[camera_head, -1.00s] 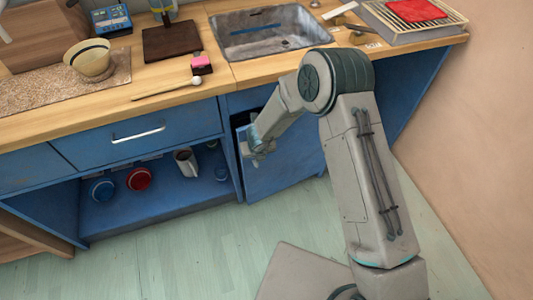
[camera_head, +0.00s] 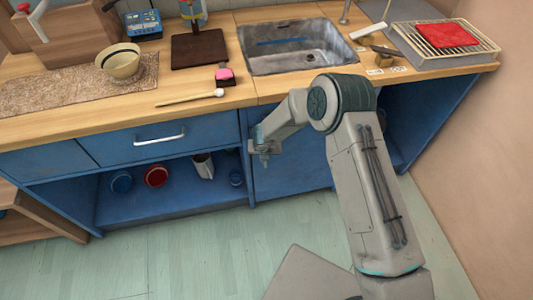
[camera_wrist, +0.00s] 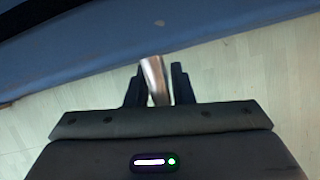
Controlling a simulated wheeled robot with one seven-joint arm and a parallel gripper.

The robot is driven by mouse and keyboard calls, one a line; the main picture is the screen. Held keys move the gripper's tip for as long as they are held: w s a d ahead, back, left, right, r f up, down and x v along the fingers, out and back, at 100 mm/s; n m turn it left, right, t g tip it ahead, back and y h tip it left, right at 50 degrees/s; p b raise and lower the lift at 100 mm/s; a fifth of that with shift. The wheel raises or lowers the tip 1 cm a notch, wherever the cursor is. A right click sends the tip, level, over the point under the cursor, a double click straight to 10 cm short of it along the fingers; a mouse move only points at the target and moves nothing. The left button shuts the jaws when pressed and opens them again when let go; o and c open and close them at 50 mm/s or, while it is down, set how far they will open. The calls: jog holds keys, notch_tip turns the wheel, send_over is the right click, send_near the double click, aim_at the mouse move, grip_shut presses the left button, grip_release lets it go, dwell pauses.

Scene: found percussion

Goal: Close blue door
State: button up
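The blue door (camera_head: 292,172) is the cabinet front under the sink. It stands almost flush with the cabinet face in the head view, and I cannot tell whether a small gap is left. My gripper (camera_head: 264,152) is at the door's upper left side. In the wrist view my gripper (camera_wrist: 160,85) has its two dark fingers close around a metallic handle (camera_wrist: 153,75), which fills most of the space between them. The handle is mostly hidden by the gripper in the head view.
The wooden counter (camera_head: 205,112) with the sink (camera_head: 290,62) overhangs the door. Left of it are a blue drawer (camera_head: 165,150) and an open shelf holding a red object (camera_head: 156,177) and a mug (camera_head: 203,166). The pale green floor (camera_head: 200,255) in front is clear.

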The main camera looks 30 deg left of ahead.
jog(key=shift+o, duration=0.4)
jog(key=shift+f, duration=0.1)
jog(key=p+v, duration=0.1)
jog(key=v, duration=1.3)
jog(key=shift+w+a, duration=0.1)
jog(key=shift+w, duration=0.05)
